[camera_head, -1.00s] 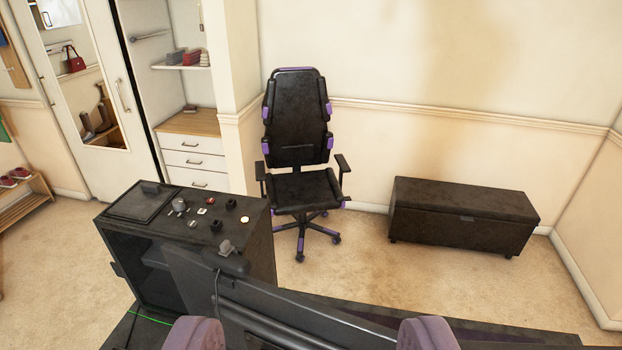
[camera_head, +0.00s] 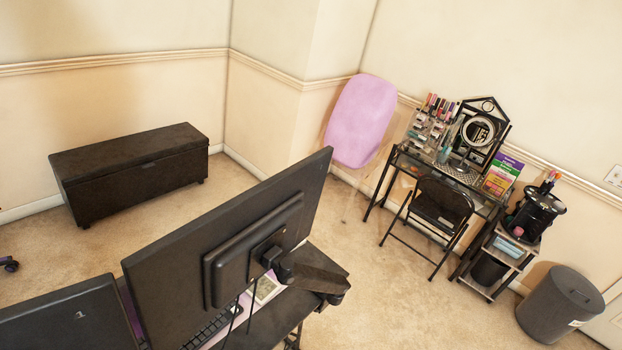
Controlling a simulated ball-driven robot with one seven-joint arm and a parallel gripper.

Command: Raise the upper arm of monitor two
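A black monitor (camera_head: 190,262) stands tilted in the lower middle, its back towards me. A dark mount (camera_head: 268,253) joins its back plate to a black monitor arm (camera_head: 312,278), which reaches right over the desk. Thin cables hang below the mount. A second dark monitor (camera_head: 65,318) shows partly at the lower left and is cut off by the frame. I cannot tell which one is monitor two. The lower part of the arm is mostly hidden. My gripper is not in view.
The desk (camera_head: 268,325) holds a keyboard (camera_head: 205,330). A black bench (camera_head: 130,170) stands by the left wall. At right are a vanity table (camera_head: 455,172), a folding chair (camera_head: 437,215), a small shelf (camera_head: 497,262) and a bin (camera_head: 556,303). Carpet between desk and vanity is clear.

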